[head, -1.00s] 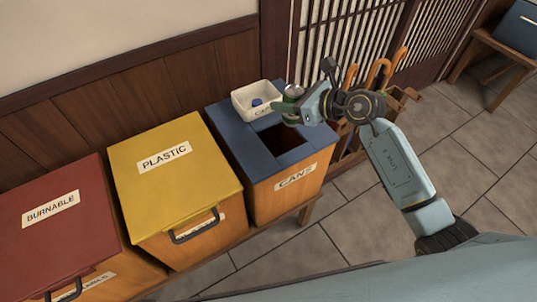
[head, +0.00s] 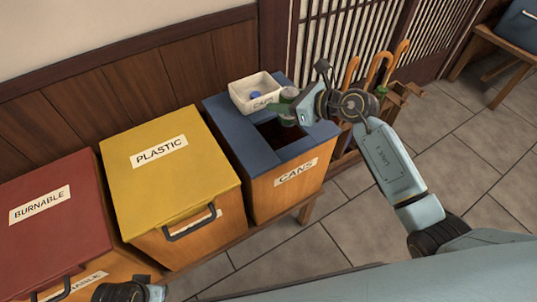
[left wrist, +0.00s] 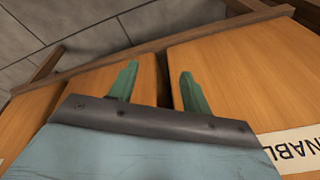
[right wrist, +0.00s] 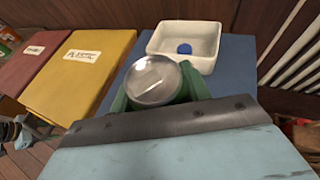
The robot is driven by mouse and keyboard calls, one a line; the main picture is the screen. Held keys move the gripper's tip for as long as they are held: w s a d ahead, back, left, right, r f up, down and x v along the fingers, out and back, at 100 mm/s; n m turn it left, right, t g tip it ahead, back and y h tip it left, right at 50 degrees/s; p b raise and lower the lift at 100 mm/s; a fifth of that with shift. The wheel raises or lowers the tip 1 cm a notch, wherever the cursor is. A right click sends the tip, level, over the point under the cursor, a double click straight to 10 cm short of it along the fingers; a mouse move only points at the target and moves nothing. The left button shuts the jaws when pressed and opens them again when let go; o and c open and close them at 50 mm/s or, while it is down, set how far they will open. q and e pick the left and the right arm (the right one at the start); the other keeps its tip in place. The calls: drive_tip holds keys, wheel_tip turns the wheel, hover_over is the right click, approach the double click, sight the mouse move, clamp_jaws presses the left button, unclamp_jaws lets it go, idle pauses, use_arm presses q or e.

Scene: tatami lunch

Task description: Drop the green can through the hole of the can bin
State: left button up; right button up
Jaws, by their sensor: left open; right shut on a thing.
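The green can (head: 288,96) is in my right gripper (head: 294,108), above the blue top of the can bin (head: 235,138). In the head view the can hangs over the back right part of the dark square hole (head: 281,137). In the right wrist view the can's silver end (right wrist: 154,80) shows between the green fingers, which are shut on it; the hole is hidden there. My left gripper (left wrist: 158,82) is open and empty, in front of the wooden bin fronts.
A white tray (head: 243,99) with a blue cap (head: 256,95) sits at the back of the can bin's top. The yellow plastic bin (head: 170,190) and red burnable bin (head: 55,225) stand to the left. An umbrella stand (head: 345,150) is close on the right.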

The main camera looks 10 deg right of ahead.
drive_tip(key=shift+f+b, duration=0.75)
drive_tip(key=shift+f, duration=0.2)
use_arm(q)
drive_tip(key=shift+w+d+r, duration=0.1)
drive_tip(key=shift+d+r, duration=0.3)
drive_tip(key=shift+r, duration=0.5)
drive_tip(key=shift+w+d+r, duration=0.1)
drive_tip(key=shift+d+r, duration=0.25)
drive_tip(key=shift+r, duration=0.55)
drive_tip(key=shift+w+d+r, duration=0.1)
drive_tip(key=shift+d+r, duration=0.3)
drive_tip(key=shift+r, duration=0.5)
use_arm(e)
drive_tip(key=shift+f, duration=0.15)
drive_tip(key=o, duration=1)
drive_tip(key=shift+s+d, duration=0.2)
use_arm(q)
drive_tip(key=s+a+f+p, duration=0.1)
drive_tip(key=a+f+p, duration=0.2)
drive_tip(key=f, duration=0.4)
drive_tip(key=shift+s+a+f, duration=0.2)
drive_tip(key=shift+a+f, duration=0.15)
drive_tip(key=shift+f, duration=0.05)
use_arm(e)
drive_tip(key=v, duration=1.3)
